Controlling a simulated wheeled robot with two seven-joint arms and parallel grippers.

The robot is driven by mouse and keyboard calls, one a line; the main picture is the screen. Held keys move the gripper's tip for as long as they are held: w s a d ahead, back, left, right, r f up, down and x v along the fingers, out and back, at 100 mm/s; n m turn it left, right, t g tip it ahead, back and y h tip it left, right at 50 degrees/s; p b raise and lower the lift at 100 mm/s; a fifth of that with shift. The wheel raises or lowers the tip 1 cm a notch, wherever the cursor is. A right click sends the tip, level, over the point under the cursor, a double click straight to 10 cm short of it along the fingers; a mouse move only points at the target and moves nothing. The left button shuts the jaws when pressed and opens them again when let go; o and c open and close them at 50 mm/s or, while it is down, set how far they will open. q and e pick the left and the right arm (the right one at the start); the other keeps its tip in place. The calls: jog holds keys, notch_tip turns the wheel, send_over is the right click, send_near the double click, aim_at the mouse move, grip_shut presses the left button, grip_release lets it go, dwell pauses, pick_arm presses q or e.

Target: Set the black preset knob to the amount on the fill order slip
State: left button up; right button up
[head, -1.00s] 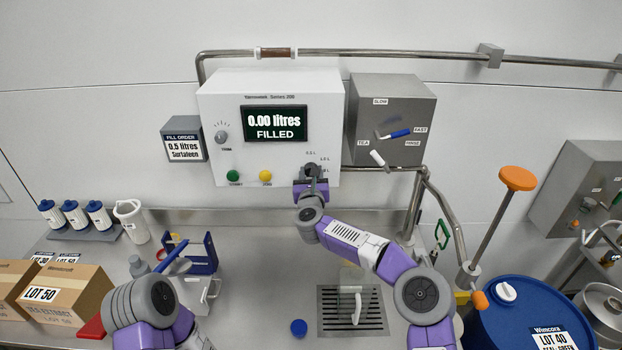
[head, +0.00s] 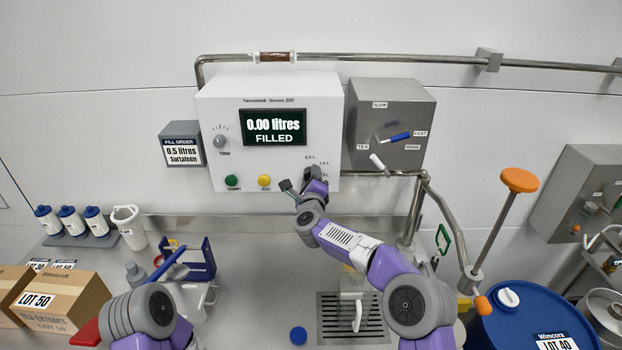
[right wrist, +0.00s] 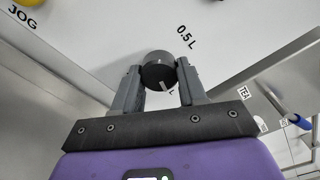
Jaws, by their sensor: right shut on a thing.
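The black preset knob (right wrist: 158,72) sits on the white control box (head: 215,110), between the fingers of my right gripper (right wrist: 158,84). The gripper is shut on it. In the right wrist view a pale mark shows on the knob's lower face. The "0.5 L" label is up and right of the knob, and another label below it is partly hidden. In the head view my right gripper (head: 311,180) covers most of the knob. The fill order slip (head: 182,151) reads 0.5 litres Surfaleen. My left arm is at the lower left, but its fingers cannot be made out.
The display (head: 273,127) reads 0.00 litres, FILLED. A green button (head: 232,181), a yellow button (head: 264,181) and a grey trim knob (head: 220,141) are left of the gripper. A grey valve box (head: 392,125) stands close on the right.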

jog(key=n+p, duration=0.2)
jog(key=n, duration=0.5)
jog(key=n+p, duration=0.2)
jog(key=n, duration=0.5)
jog(key=r+n+p, duration=0.1)
jog(key=n+p, duration=0.1)
jog(key=n, duration=0.5)
jog(key=shift+r+p, duration=0.1)
jog(key=shift+p, duration=0.3)
jog(key=shift+r+n, duration=0.1)
jog(key=shift+n, duration=0.3)
jog(key=o, duration=0.7)
jog(key=shift+w, duration=0.1)
jog(key=o, duration=0.4)
jog(key=shift+f, duration=0.2)
jog(key=shift+c, duration=0.2)
jog(key=shift+f, duration=0.1)
